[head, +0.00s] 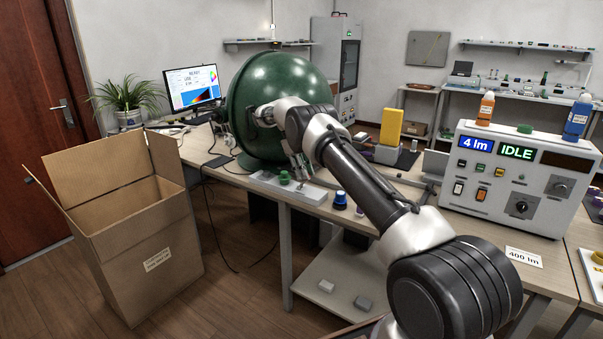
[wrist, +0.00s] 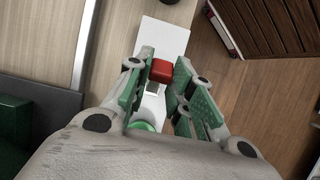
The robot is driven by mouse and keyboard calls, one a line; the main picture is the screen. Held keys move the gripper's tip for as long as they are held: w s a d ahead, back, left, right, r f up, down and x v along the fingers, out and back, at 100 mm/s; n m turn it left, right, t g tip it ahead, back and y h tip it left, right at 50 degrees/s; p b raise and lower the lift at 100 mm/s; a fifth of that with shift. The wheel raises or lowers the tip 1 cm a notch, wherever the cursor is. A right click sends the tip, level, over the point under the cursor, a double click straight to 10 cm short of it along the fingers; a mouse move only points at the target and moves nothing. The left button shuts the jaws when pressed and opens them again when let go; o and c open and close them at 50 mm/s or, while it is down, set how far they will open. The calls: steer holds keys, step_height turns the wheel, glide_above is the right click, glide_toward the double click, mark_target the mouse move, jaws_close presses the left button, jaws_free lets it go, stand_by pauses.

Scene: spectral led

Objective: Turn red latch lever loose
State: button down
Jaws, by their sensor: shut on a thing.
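The red latch lever (wrist: 161,70) shows as a small red block in the wrist view, over a pale plate (wrist: 168,36). My gripper (wrist: 160,75) is shut on it, with a green-padded finger on either side. In the head view my gripper (head: 302,172) points down at the pale fixture plate (head: 318,197) on the bench's front edge, in front of the large green sphere (head: 282,88). I cannot make out the red lever there. The lever's lower part and pivot are not clear.
A green knob (head: 284,177) and a blue knob (head: 340,200) are near the gripper. An open cardboard box (head: 150,250) stands on the floor at left. An instrument (head: 515,180) reading "4 lm" and "IDLE" is at right, near a yellow block (head: 391,126).

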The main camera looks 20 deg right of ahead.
steer(key=c, duration=1.2)
jaws_free()
steer(key=shift+c, duration=0.2)
step_height(320, 180, up, 10)
